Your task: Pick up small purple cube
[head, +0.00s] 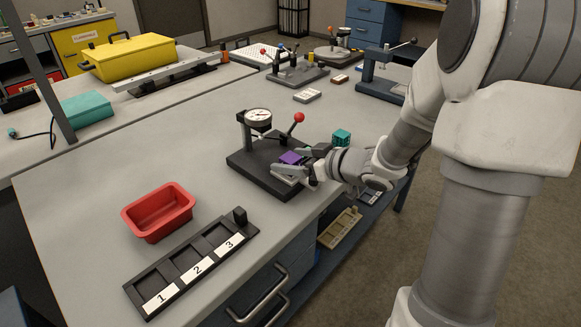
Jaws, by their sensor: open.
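The small purple cube (290,158) sits on the dark test stand (262,168), below and right of its round dial gauge (258,119). My gripper (299,163) reaches in from the right at the cube. It is open, with one finger on the far side of the cube and one on the near side. Whether the fingers touch the cube cannot be told. Part of the cube's right side is hidden by the gripper.
A red-knobbed lever (299,118) rises just behind my gripper. A teal lattice cube (341,137) is behind my wrist. A red bin (159,211) and a black tray with slots numbered 1 to 3 (173,277) lie at the front left. The table's middle left is clear.

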